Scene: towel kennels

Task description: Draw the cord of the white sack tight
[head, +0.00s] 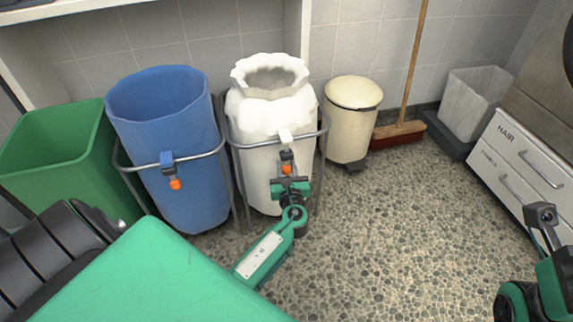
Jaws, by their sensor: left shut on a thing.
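The white sack (258,117) stands upright in a grey metal frame (234,185) in the middle of the head view. Its neck is drawn in a little below a frilled rim, and its mouth is open. A white cord lock (285,135) sits at its front, with an orange pull (286,169) below it. My left gripper (287,177) is shut on the orange pull, in front of the sack. The fingertips partly hide the pull. My right arm shows at the lower right edge, with what looks like its gripper (541,217); its jaws are unclear.
A blue sack (195,190) in its own frame, with a blue lock and orange pull, stands left of the white one. A green bin (65,165) is further left. A cream pedal bin (348,125), a broom (400,134) and white drawers (520,165) are right. Floor between is clear.

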